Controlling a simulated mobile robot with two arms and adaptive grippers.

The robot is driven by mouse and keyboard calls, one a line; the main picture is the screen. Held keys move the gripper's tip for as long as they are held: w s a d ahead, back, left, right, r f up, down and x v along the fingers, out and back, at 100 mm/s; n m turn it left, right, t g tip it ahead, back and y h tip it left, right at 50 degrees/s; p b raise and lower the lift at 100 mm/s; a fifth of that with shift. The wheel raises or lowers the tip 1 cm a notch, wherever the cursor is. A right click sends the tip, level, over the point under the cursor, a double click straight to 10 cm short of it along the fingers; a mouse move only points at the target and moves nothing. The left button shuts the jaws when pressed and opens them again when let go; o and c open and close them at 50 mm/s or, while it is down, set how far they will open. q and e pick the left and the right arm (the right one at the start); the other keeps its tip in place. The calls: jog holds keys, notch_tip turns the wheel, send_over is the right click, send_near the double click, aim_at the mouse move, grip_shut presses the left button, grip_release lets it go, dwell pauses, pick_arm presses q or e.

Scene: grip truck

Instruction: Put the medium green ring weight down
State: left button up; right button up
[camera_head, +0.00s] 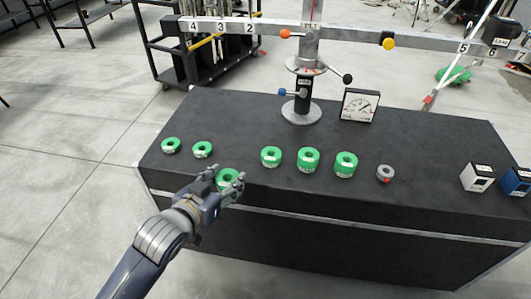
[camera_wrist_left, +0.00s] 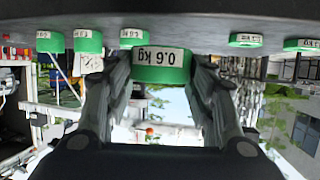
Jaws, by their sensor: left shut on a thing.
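The medium green ring weight (camera_head: 228,178) is between the fingers of my left gripper (camera_head: 226,175), near the front edge of the black table (camera_head: 250,203). In the left wrist view, which is upside down, this ring (camera_wrist_left: 161,72) shows a white "0.6 kg" label, with a finger on each side. My left gripper is shut on it. The ring is at or just above the table top; I cannot tell if it touches. My right gripper is not in view.
Two flatter green rings (camera_head: 203,149) stand to the left, and three green rings (camera_head: 308,160) to the right, with a grey ring (camera_head: 385,173) beyond. A metal stand (camera_head: 301,110) and a dial gauge (camera_head: 360,105) are behind. Small boxes (camera_head: 477,178) sit at the right end.

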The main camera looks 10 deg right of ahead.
pick_arm(q)
jog(key=b, duration=0.2)
send_over(234, 159)
jog(key=s, duration=0.1)
jog(key=shift+f, duration=0.55)
jog(key=shift+w, duration=0.55)
jog(key=shift+f+b, duration=0.65)
jog(key=shift+f, duration=1.15)
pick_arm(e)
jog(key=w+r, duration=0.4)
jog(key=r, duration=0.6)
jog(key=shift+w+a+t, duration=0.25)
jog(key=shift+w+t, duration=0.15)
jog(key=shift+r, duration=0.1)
pick_arm(q)
jog(key=o, duration=0.9)
jog(key=shift+f, duration=0.3)
jog(key=o, duration=0.4)
jog(key=shift+r, duration=0.1)
